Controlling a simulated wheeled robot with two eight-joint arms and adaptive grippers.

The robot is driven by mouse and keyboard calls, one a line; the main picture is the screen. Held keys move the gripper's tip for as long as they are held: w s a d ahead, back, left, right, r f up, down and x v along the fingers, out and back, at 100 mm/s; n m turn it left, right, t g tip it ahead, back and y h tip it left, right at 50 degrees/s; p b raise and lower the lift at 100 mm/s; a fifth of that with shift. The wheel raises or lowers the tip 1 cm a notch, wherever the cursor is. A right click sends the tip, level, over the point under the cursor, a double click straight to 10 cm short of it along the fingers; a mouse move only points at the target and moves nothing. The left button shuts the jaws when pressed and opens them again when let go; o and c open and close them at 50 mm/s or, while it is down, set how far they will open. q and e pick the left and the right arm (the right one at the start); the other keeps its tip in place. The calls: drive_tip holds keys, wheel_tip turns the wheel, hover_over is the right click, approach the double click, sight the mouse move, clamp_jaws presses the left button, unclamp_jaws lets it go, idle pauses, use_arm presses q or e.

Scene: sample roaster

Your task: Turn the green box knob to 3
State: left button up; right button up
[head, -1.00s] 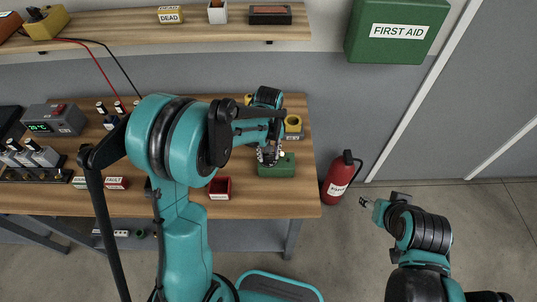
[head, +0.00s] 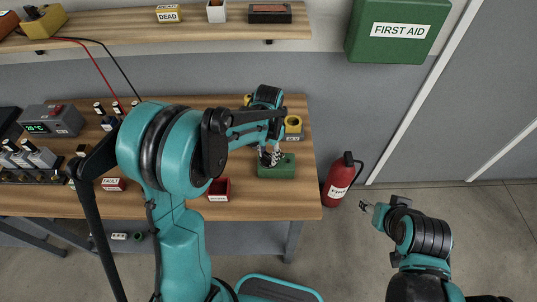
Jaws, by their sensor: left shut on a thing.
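The green box (head: 277,171) stands on the right part of the wooden workbench, near its right end. My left gripper (head: 271,160) points down onto the top of the box and is shut on its knob. The fingers hide the knob, and the scale and its numbers cannot be read from here. My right gripper (head: 368,207) hangs over the floor to the right of the bench, far from the box. It looks open and empty.
A red bin (head: 219,190) stands left of the green box, and a yellow tape roll (head: 292,125) behind it. A grey device with a green display (head: 52,122) stands at the left. A fire extinguisher (head: 338,180) stands beside the bench's right end.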

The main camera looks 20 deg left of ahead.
sight(269, 155)
use_arm(q)
drive_tip(key=m, duration=0.5)
idle(0.5)
drive_tip(key=o, duration=1.2)
drive_tip(key=shift+c, duration=0.2)
wheel_tip(269, 155, up, 12)
drive_tip(key=shift+s, duration=0.1)
